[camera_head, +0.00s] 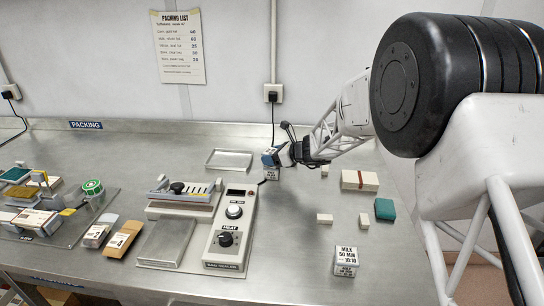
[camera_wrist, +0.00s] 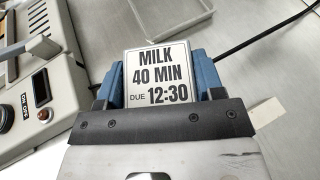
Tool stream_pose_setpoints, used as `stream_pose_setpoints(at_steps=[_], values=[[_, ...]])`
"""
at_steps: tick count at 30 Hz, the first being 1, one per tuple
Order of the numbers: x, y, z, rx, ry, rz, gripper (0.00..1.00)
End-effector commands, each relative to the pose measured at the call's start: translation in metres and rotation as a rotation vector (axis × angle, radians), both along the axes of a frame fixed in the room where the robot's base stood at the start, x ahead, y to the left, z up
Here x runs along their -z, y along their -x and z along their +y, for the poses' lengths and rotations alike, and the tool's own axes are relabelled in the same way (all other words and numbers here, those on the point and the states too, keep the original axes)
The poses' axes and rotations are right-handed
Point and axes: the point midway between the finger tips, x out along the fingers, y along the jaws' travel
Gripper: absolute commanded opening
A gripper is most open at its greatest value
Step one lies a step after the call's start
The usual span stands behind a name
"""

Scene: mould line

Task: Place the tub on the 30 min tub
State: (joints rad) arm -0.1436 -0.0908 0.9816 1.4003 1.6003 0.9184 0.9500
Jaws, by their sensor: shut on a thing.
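My gripper (camera_head: 272,158) is at the back middle of the bench, right of the sealing machine. In the wrist view its blue fingers (camera_wrist: 162,78) are shut on both sides of a tub (camera_wrist: 155,60) whose top label reads "MILK 40 MIN DUE 12:30". In the head view a small labelled white face (camera_head: 271,174) shows just under the fingers. I cannot tell whether it belongs to the held tub or to another tub below. Another white tub (camera_head: 346,262) at the front right reads "MILK 50 MIN 10:10". No label reading 30 min is legible.
The sealing machine (camera_head: 226,244) with knobs stands left of my gripper. A clear shallow tray (camera_head: 229,160) lies behind it. Small cream blocks, a red-banded cream box (camera_head: 360,181) and a teal box (camera_head: 385,209) lie to the right. A black cable runs behind my gripper.

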Motion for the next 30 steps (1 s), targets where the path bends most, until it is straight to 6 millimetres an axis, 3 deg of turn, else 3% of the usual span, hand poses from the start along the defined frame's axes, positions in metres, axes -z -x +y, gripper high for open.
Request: stream_pose_setpoints(at_steps=[9,10,15,30], values=[[0.0027,0.0,0.0001,0.0,0.0,0.0,0.35],[0.0027,0.0,0.0,0.0,0.0,0.0,0.65],[0.0026,0.0001,0.0,0.0,0.0,0.0,0.87],[-0.0026,0.002,-0.0055,0.001,0.0,0.0,0.87]])
